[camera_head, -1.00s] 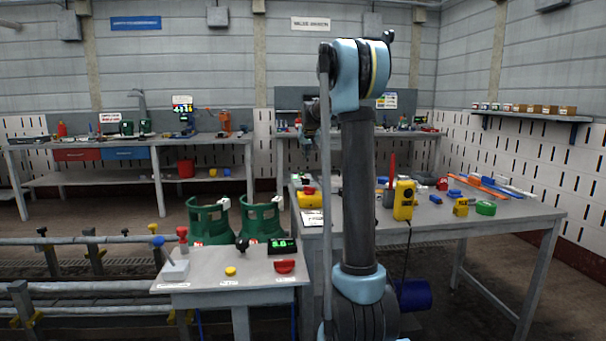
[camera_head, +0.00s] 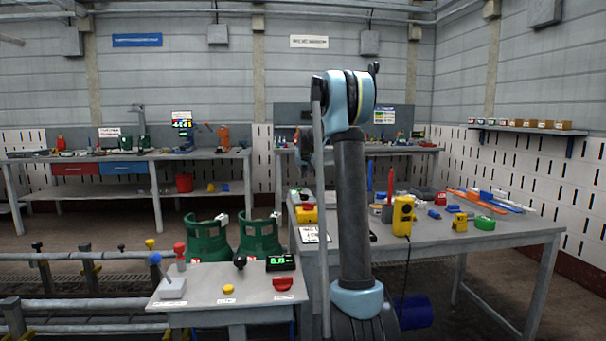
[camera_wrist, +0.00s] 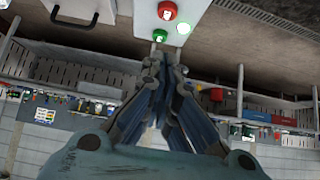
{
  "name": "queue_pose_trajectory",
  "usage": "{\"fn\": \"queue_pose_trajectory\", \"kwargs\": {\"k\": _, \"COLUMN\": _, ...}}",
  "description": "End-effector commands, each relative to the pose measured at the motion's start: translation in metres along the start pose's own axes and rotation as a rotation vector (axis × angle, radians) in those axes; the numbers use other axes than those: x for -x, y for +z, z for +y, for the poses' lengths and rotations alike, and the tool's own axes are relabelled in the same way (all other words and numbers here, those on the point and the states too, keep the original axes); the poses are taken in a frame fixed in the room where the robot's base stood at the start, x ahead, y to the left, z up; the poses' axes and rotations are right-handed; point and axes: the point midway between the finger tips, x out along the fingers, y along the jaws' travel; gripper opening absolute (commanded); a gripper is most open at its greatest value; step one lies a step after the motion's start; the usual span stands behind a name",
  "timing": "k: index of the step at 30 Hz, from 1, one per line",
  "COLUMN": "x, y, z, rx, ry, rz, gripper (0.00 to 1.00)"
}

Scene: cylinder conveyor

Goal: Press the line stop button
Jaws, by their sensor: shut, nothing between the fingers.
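A red button (camera_wrist: 167,10) sits on a light box (camera_wrist: 145,18) at the top of the wrist view, with a green button (camera_wrist: 159,35) and a glowing pale green lamp (camera_wrist: 183,28) beside it. My gripper (camera_wrist: 163,62) is shut and empty, its tips just below the box in that picture; the gap to the buttons is hard to judge. In the head view, a small console (camera_head: 200,302) bears a red button (camera_head: 283,283), a yellow button (camera_head: 228,288) and a green-lit display (camera_head: 280,263). Its labels are too small to read. My arm largely hides my gripper there.
A grey workbench (camera_head: 470,240) stands right, with a yellow box with a red top (camera_head: 306,214) and a yellow device (camera_head: 403,215). Green cylinders (camera_head: 207,238) stand behind the console. Conveyor rails (camera_head: 85,302) lie left. Wall benches stand behind.

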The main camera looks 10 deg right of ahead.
Motion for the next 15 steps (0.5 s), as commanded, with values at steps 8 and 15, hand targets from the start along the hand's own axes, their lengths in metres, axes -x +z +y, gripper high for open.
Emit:
{"fn": "queue_pose_trajectory", "kwargs": {"k": 8, "x": -0.043, "y": 0.0, "z": 0.0, "rx": 0.0, "ry": 0.0, "rz": 0.0, "gripper": 0.0}}
{"fn": "queue_pose_trajectory", "kwargs": {"k": 15, "x": -0.07, "y": 0.015, "z": 0.0, "rx": 0.0, "ry": 0.0, "rz": 0.0, "gripper": 0.0}}
